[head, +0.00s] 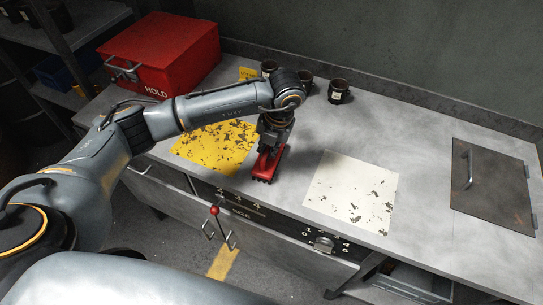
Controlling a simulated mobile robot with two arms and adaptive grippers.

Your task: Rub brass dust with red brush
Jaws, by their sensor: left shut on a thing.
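My left gripper (271,147) points down at the right edge of a yellow sheet and is shut on a red brush (267,166). The brush is at the counter surface, between the yellow sheet (205,150) and a white sheet; I cannot tell if it touches the yellow one. Dark specks and patches lie on the yellow sheet, which my forearm partly covers. The white sheet (335,180) to the right also carries dark specks, mostly on its right and lower parts. I cannot tell which specks are brass dust. My right gripper is not in view.
A red box marked HOLD (160,60) stands at the back left. Several dark cups, one of them clear (339,91), stand behind my gripper. A dark hatch with a handle (490,190) lies at the right. The counter (420,140) is bare between the white sheet and hatch.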

